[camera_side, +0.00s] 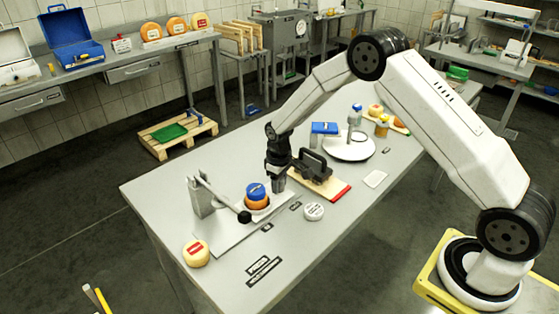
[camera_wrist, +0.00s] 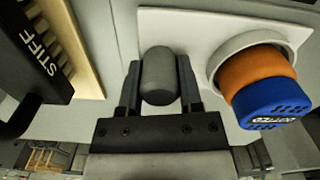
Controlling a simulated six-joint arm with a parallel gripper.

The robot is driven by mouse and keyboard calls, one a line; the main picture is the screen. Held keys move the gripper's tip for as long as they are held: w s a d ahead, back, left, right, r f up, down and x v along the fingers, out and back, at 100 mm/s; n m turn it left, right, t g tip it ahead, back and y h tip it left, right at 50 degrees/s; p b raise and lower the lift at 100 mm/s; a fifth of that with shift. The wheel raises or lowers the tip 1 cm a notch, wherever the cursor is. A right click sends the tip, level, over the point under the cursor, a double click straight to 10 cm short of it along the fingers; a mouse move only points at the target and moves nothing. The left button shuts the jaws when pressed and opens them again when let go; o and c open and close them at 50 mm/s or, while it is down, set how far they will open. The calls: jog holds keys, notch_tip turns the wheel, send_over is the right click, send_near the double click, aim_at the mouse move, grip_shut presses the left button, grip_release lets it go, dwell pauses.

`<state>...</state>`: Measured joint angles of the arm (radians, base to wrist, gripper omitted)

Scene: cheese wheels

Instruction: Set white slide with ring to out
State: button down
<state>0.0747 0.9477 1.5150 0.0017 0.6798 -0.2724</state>
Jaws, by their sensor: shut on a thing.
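The white slide (camera_wrist: 200,28) is a flat plate in the wrist view, with a raised white ring (camera_wrist: 222,55) at its right. The ring surrounds an orange cheese wheel (camera_wrist: 252,70) topped by a blue lettered piece (camera_wrist: 268,103). In the side view the orange and blue stack (camera_side: 257,190) stands near the lever press. My gripper (camera_side: 278,182) points down just right of the stack. In the wrist view its two fingers are shut on a grey rounded knob (camera_wrist: 158,75) beside the ring. The knob's base is hidden, and the slide's travel position is unclear.
A lever press (camera_side: 202,197) with a black-knobbed arm (camera_side: 244,217) stands left of the stack. A round white tin (camera_side: 314,211) and a red-labelled cheese (camera_side: 196,253) are nearer the front.

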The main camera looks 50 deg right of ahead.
jog(key=shift+d, duration=0.35)
jog(key=shift+c, duration=1.3)
grip_release()
jog(key=shift+a, duration=0.1)
jog(key=shift+r, duration=0.1)
jog(key=shift+r, duration=3.8)
jog(key=shift+r, duration=0.1)
